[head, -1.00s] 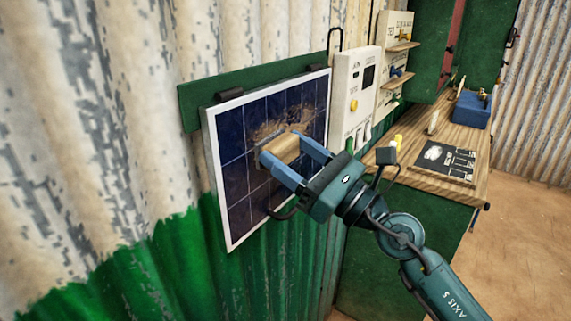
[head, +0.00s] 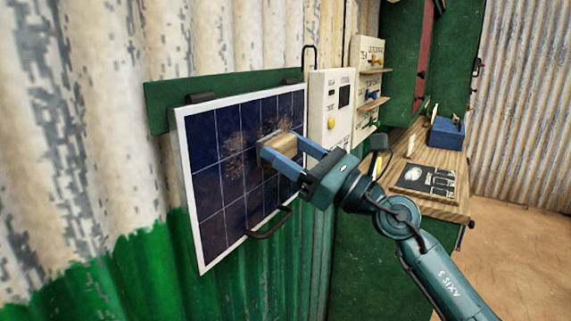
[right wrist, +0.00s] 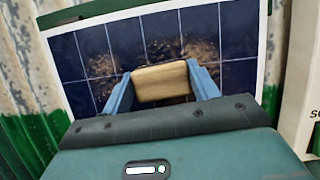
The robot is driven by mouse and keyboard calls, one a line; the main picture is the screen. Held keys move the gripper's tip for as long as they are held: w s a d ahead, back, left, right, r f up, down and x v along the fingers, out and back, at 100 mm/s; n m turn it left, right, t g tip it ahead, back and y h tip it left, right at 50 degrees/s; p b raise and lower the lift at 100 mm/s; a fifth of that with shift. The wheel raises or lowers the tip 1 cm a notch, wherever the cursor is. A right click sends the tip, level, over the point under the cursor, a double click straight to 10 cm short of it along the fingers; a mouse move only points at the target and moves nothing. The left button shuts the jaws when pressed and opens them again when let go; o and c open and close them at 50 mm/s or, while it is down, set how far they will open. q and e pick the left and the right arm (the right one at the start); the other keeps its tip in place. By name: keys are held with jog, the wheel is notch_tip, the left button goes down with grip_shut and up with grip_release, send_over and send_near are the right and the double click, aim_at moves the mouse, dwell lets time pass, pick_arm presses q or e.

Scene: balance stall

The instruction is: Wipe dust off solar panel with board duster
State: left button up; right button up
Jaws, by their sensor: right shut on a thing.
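The solar panel (head: 212,202) hangs on the corrugated wall, with a white frame and dark blue cells. A patch of brown dust (head: 236,152) lies on its upper middle; in the right wrist view dust (right wrist: 203,50) shows above and to both sides of the duster. My right gripper (head: 283,152) is shut on the board duster (head: 285,144), a block with a wooden back, which it holds at the panel's face over the dusty area. The duster (right wrist: 160,82) sits between both fingers in the right wrist view. Its wiping side is hidden. My left gripper is not in view.
A black handle (head: 268,224) sticks out at the panel's lower edge. A white switch box (head: 331,105) is just right of the panel. A wooden counter (head: 440,158) with a blue box (head: 446,133) stands further right.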

jog(key=w+d+b, duration=0.1)
jog(key=w+b, duration=0.1)
jog(key=w+d+b, duration=0.3)
jog(key=w+b, duration=0.1)
jog(key=b, duration=0.1)
jog(key=shift+w+d+f, duration=0.1)
jog(key=shift+d, duration=0.25)
dwell(0.5)
jog(key=s+d+b, duration=0.1)
jog(key=s+d, duration=0.2)
jog(key=d, duration=0.2)
jog(key=shift+s, duration=0.3)
